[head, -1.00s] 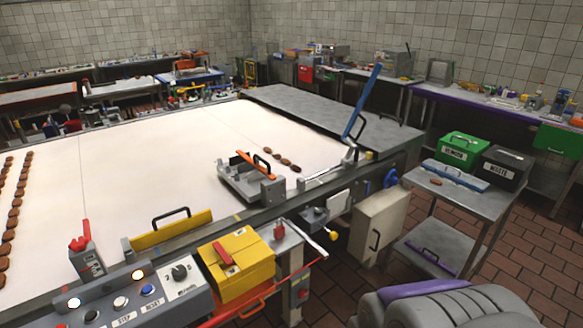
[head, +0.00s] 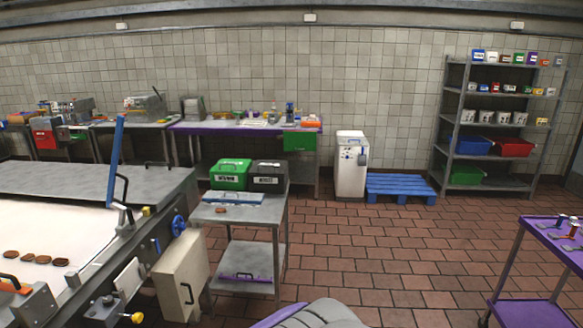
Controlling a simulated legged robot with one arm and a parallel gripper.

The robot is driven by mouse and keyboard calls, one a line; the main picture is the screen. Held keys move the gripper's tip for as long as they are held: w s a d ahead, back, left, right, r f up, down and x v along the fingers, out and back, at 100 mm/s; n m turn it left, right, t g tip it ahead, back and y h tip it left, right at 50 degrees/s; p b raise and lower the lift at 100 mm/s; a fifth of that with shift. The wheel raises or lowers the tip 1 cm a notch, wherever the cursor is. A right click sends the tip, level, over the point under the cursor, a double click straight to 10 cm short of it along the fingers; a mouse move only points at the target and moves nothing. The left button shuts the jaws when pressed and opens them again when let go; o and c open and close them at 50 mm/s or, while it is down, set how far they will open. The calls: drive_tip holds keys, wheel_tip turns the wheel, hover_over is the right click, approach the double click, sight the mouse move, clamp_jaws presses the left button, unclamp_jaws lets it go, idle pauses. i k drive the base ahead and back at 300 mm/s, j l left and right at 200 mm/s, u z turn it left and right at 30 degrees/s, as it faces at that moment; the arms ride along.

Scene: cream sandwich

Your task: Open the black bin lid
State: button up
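The black bin (head: 267,182) stands at the back right of a small grey metal cart, with a white label on its front. Its lid (head: 269,166) looks closed. A green bin (head: 230,180) with a handle on its lid and a white label stands directly to its left. My gripper is not in view. A grey, purple-edged rounded shape (head: 315,315) at the bottom edge looks like part of my own body. The cart lies ahead and a little to the left.
The cart (head: 262,213) also bears a light blue case (head: 233,198) and a small brown item. A conveyor table (head: 60,225) fills the left. A blue pallet (head: 400,188), shelving (head: 450,120) and a purple cart (head: 545,250) are right. The tiled floor between is clear.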

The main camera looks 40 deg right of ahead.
sight(269, 163)
drive_tip(key=z, duration=0.95)
drive_tip(key=i+l, duration=0.1)
drive_tip(key=i, duration=1.05)
drive_tip(key=i+l+u, duration=0.1)
drive_tip(key=i, duration=1.1)
